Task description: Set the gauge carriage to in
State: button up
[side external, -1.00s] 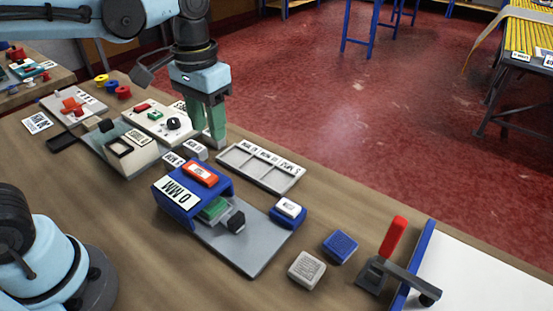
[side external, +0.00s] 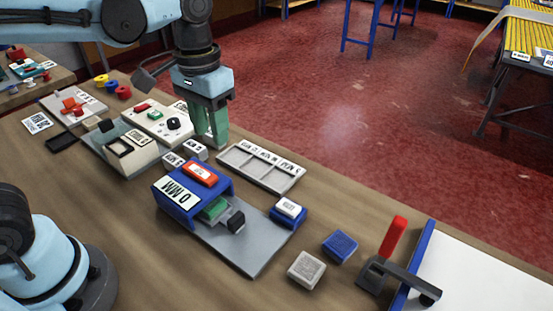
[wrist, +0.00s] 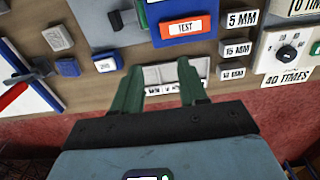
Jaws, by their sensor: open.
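The gauge is a blue housing (side external: 172,208) marked "0 MM", with an orange TEST button (side external: 200,173) on top. It stands on a long grey plate (side external: 258,245). A green block (side external: 213,208) with a black knob (side external: 236,221) shows at its mouth, apparently the carriage. In the wrist view the orange TEST button (wrist: 181,27) and part of the green block (wrist: 147,14) show at the top. My gripper (side external: 211,140) is open, green fingers pointing down, behind the gauge near the grey tray. In the wrist view my gripper (wrist: 160,85) has nothing between its fingers.
A grey compartment tray (side external: 257,168) lies close beside my gripper. Small labelled blocks (side external: 195,149) and a dial panel (side external: 160,122) stand to the left. A white-topped blue block (side external: 289,210), blue block (side external: 340,246), grey block (side external: 306,270) and red-handled lever (side external: 393,240) are right.

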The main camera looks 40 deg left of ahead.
send_over(235, 217)
notch_tip(235, 217, down, 2)
jog(key=shift+f, duration=6.05)
grip_shut()
